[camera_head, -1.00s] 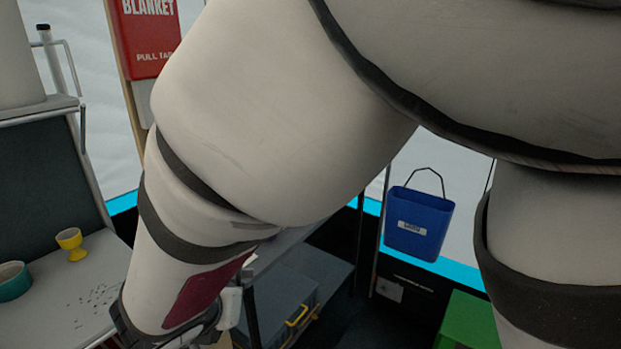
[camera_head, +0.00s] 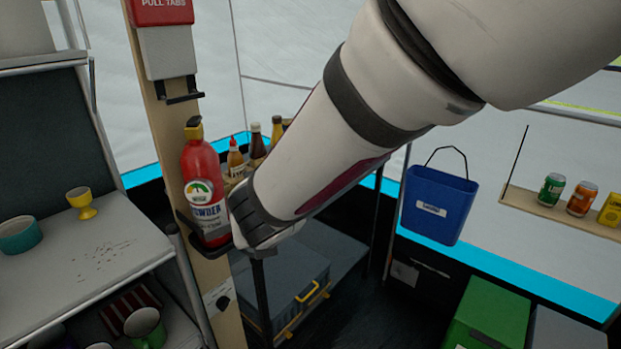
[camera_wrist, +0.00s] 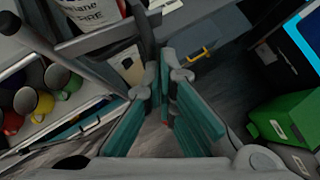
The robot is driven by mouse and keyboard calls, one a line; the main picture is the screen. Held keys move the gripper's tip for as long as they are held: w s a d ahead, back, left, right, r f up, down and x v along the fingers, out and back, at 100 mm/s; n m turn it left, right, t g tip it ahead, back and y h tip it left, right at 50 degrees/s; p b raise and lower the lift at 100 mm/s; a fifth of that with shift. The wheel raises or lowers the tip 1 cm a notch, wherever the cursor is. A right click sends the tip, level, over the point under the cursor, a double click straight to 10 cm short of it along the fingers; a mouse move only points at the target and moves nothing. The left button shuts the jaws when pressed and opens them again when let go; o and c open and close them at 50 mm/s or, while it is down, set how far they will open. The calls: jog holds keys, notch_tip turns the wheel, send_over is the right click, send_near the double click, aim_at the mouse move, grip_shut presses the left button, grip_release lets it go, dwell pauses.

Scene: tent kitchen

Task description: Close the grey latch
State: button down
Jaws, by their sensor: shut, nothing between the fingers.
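A red fire extinguisher (camera_head: 207,185) stands upright in a dark bracket (camera_head: 184,220) on a wooden post in the head view. In the wrist view its lower part (camera_wrist: 92,12) shows at the top left, with a grey bar (camera_wrist: 95,41) of the bracket across it. I cannot tell for sure which part is the grey latch or how far it is open. My gripper (camera_wrist: 165,68) is shut and empty, just below and right of the bracket in the wrist view. In the head view my forearm hides the gripper's fingers.
A shelf (camera_head: 60,275) with a teal bowl (camera_head: 20,235) and yellow cup (camera_head: 81,203) is at the left. A grey case (camera_head: 285,285) with a yellow handle lies behind my wrist. A blue bucket (camera_head: 437,205) hangs right; a green box (camera_head: 490,310) stands below.

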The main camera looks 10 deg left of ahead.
jog(key=shift+w, duration=0.3)
jog(key=shift+a, duration=0.2)
dwell(0.4)
